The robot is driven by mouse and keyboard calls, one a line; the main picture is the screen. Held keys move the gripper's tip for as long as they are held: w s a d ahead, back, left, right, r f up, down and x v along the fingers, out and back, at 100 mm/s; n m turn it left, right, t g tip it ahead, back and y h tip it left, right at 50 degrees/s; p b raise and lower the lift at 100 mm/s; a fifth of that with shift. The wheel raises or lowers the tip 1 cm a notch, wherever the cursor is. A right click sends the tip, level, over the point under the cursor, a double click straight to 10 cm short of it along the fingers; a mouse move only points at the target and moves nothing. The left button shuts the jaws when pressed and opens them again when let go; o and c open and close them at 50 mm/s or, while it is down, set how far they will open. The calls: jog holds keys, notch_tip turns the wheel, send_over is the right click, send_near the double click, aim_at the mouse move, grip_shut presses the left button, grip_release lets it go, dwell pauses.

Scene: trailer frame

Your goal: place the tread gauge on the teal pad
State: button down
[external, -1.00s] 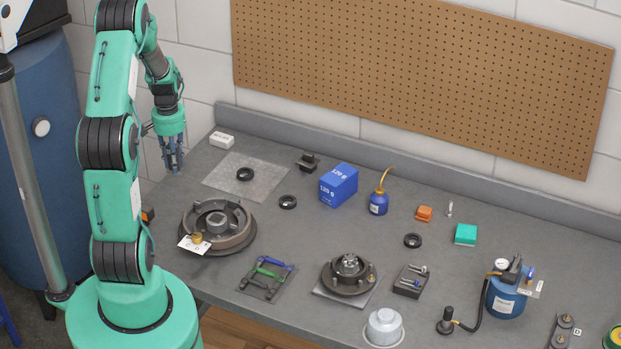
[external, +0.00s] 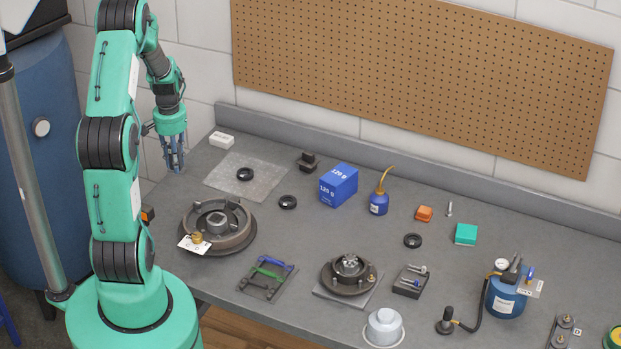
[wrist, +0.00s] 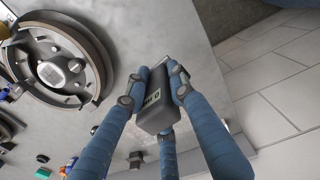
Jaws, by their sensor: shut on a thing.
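My gripper (external: 175,160) hangs at the left end of the bench, in front of the wall. In the wrist view its blue fingers (wrist: 158,78) are closed around the tread gauge (wrist: 156,112), a dark grey block with a small display and a light metal end. The fingers hide part of its sides. In the external view I cannot make the gauge out between the fingers. The teal pad (external: 466,235) is a small teal square on the right half of the bench, far from my gripper; nothing lies on it.
A brake drum (external: 216,226) sits near the left front. A blue box (external: 339,185), a blue oil can (external: 378,202), an orange block (external: 424,213) and a black ring (external: 412,240) lie between gripper and pad. A wheel hub (external: 349,276) and blue tank (external: 506,298) stand nearer the front.

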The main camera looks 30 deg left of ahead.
jog(key=w+d+m+p, duration=0.15)
jog(key=w+d, duration=0.35)
jog(key=d, duration=0.7)
jog(key=w+d+m+p, duration=0.15)
jog(key=w+d, duration=0.25)
jog(key=d, duration=0.8)
jog(key=w+d+m, duration=0.3)
jog(key=w+d, duration=0.2)
jog(key=d, duration=0.7)
jog(key=s+d+m+p, duration=0.1)
jog(key=s+d, duration=0.2)
jog(key=d, duration=1)
jog(key=s+d+f+m+p, duration=0.1)
jog(key=s+d+m, duration=0.1)
jog(key=d, duration=1.1)
jog(key=s+d+m+p, duration=0.1)
jog(key=s+d, duration=0.3)
jog(key=d, duration=0.9)
jog(key=shift+s+d+f+m, duration=0.25)
jog(key=shift+s+d+m, duration=0.05)
jog(key=shift+m, duration=0.3)
send_over(463, 237)
jog(key=shift+w+f, duration=0.1)
jog(key=shift+f, duration=0.65)
jog(key=shift+f+p, duration=0.3)
jog(key=shift+f, duration=1.45)
